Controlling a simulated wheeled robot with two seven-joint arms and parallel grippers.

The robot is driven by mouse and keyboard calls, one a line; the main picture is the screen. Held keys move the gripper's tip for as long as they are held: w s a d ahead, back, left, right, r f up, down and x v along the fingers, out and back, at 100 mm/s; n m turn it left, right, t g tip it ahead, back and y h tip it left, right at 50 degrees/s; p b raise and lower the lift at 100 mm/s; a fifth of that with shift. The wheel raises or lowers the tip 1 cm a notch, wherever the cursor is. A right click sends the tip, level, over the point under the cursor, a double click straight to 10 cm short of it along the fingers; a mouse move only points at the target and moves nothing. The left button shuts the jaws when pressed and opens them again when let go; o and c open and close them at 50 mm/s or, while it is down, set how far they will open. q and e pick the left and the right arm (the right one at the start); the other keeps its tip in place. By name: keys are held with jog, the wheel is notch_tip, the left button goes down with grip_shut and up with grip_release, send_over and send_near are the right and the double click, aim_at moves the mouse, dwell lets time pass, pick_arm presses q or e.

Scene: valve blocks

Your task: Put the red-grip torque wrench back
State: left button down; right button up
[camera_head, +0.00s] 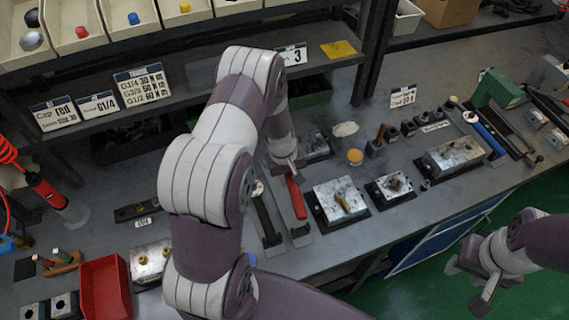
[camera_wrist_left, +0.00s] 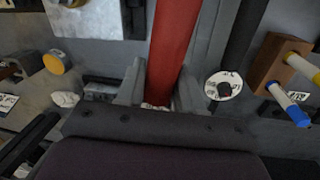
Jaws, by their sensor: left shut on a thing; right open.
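The red-grip torque wrench (camera_head: 296,198) stands out by its red handle, above the bench near the middle of the head view. Its red grip (camera_wrist_left: 174,45) runs up from between the fingers in the left wrist view. My left gripper (camera_head: 287,168) is shut on this grip at its far end. A grey cradle (camera_head: 301,231) is at the near end of the wrench; whether the wrench rests in it I cannot tell. My right gripper (camera_head: 468,281) is open and empty, off the bench's front edge at the lower right.
A dark bar-like tool (camera_head: 264,215) lies close on the left, with another cradle (camera_head: 272,240). A metal block on a black base (camera_head: 340,198) stands close on the right. My left arm hides much of the bench's left half. A red bin (camera_head: 105,287) is at lower left.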

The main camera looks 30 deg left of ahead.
pick_arm(q)
jog(key=shift+s+a+n, duration=0.3)
jog(key=shift+a+n, duration=0.2)
jog(key=shift+n, duration=0.1)
jog(key=shift+s+d+r, duration=0.1)
jog(key=shift+s, duration=0.25)
jog(key=shift+w+f, duration=0.2)
jog(key=shift+f, duration=0.15)
jog(key=shift+f+b, duration=0.3)
jog(key=shift+b, duration=0.15)
notch_tip(320, 180, down, 4)
jog(key=b, duration=0.3)
jog(key=shift+s+r, duration=0.1)
jog(key=shift+r, duration=0.15)
jog(key=shift+f+b, duration=0.3)
jog(key=shift+b, duration=0.15)
pick_arm(e)
jog(key=f, duration=0.4)
jog(key=shift+s+d+f, duration=0.1)
jog(key=shift+s+d, duration=0.15)
jog(key=shift+s, duration=0.05)
pick_arm(q)
jog(key=shift+r, duration=0.1)
pick_arm(e)
jog(key=shift+s, duration=0.1)
